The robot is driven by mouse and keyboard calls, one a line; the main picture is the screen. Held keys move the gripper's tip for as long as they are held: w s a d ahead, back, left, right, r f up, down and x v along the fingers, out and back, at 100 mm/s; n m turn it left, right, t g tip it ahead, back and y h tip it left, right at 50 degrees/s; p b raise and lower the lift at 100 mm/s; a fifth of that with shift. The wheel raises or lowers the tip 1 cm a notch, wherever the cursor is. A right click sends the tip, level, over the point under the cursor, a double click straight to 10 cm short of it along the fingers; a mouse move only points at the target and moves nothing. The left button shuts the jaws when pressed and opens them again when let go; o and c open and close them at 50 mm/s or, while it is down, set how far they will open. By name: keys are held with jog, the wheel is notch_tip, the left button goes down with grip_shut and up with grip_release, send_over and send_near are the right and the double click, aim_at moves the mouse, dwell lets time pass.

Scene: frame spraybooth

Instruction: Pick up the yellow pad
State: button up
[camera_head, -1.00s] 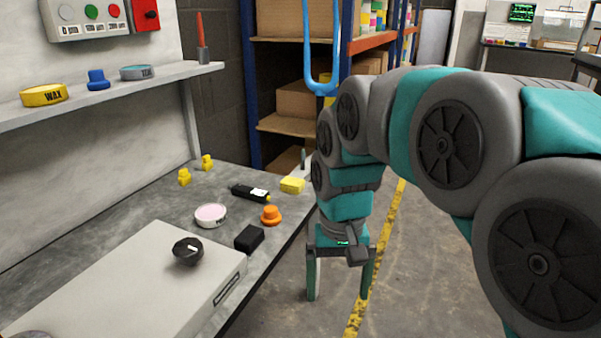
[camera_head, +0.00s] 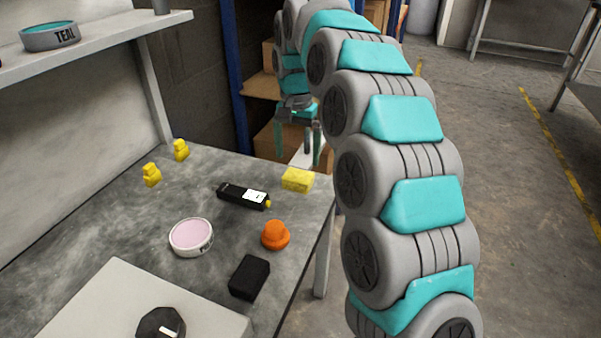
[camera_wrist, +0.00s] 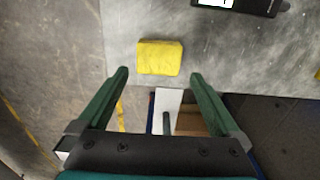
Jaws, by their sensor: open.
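The yellow pad (camera_head: 297,180) is a small block lying flat near the table's far right corner. In the wrist view the yellow pad (camera_wrist: 159,57) lies near the table edge, ahead of my fingertips and roughly centred between them. My gripper (camera_head: 298,130) is open and empty, with its fingers pointing down beyond the table's far edge. In the wrist view both green fingers of my gripper (camera_wrist: 158,75) are spread apart, and the pad is not between them. Nothing hides the pad in either view.
Around the pad on the table (camera_head: 200,280) are a black marker-like device (camera_head: 243,195), an orange knob (camera_head: 275,235), a black block (camera_head: 249,277), a pink-topped tin (camera_head: 191,237) and two yellow pieces (camera_head: 152,174). A shelf (camera_head: 100,35) overhangs the left. Shelving with boxes (camera_head: 262,95) stands behind.

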aim_at(298, 175)
jog(key=shift+s+f, duration=0.15)
jog(key=shift+f, duration=3.55)
jog(key=shift+d, duration=0.1)
jog(key=c, duration=1)
jog(key=shift+r, duration=0.15)
jog(key=shift+r, duration=1.65)
jog(key=s+d, duration=0.1)
jog(key=s, duration=0.4)
jog(key=s+d+r, duration=0.1)
jog(key=s+d, duration=0.1)
jog(key=s, duration=0.3)
jog(key=s+d+b, duration=0.1)
jog(key=s, duration=0.4)
jog(key=shift+s+d+r, duration=0.1)
jog(key=shift+d+r, duration=0.1)
jog(key=shift+d, duration=0.05)
